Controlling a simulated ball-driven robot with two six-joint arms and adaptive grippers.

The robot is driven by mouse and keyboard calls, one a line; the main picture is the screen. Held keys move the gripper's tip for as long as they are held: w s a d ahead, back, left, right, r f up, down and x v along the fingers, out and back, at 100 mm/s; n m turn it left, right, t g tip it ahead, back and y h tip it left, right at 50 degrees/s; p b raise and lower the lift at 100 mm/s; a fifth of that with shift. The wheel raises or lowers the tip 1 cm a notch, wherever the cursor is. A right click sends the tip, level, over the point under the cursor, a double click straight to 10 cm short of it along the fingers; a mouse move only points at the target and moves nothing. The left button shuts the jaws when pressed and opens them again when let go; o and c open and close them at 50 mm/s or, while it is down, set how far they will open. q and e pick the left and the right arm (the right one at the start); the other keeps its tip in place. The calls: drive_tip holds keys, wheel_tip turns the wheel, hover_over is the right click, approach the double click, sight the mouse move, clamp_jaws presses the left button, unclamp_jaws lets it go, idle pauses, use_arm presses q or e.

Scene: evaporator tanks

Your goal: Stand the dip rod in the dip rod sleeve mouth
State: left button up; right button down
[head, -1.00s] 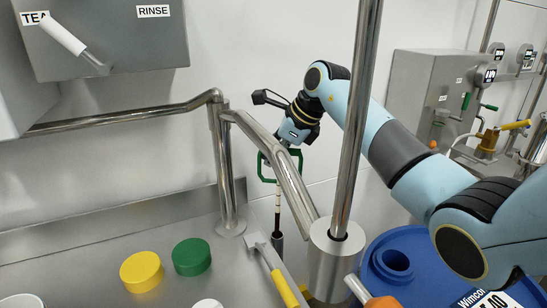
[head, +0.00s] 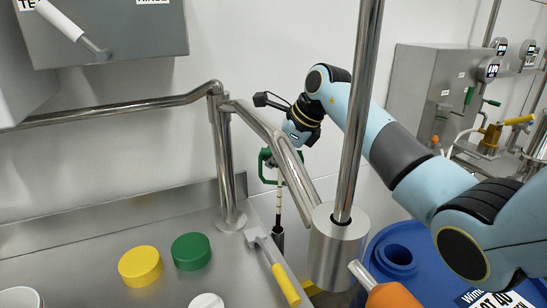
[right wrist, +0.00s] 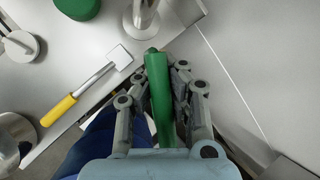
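The dip rod (head: 279,205) hangs upright, a thin pale rod with dark bands under a green loop handle (head: 267,166). My right gripper (head: 272,157) is shut on this handle, partly hidden behind the steel pipe. In the right wrist view the green handle (right wrist: 158,95) lies between the two fingers (right wrist: 160,88). The dip rod sleeve (head: 279,243) shows as a short dark tube directly below the rod. The rod's lower end meets its mouth in the picture; I cannot tell whether it is inside. My left gripper is not in view.
A yellow-handled tool (head: 277,270), a yellow disc (head: 140,266) and a green disc (head: 191,251) lie on the steel bench. A blue drum (head: 405,255) stands at right.

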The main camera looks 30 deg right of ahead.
drive_tip(key=c, duration=2)
unclamp_jaws()
drive_tip(key=shift+f, duration=0.4)
drive_tip(key=shift+c, duration=0.2)
drive_tip(key=o, duration=0.6)
drive_tip(key=shift+o, duration=0.2)
drive_tip(key=shift+r, duration=0.1)
drive_tip(key=shift+r+p, duration=2)
drive_tip(key=shift+r, duration=1)
drive_tip(key=shift+f, duration=0.15)
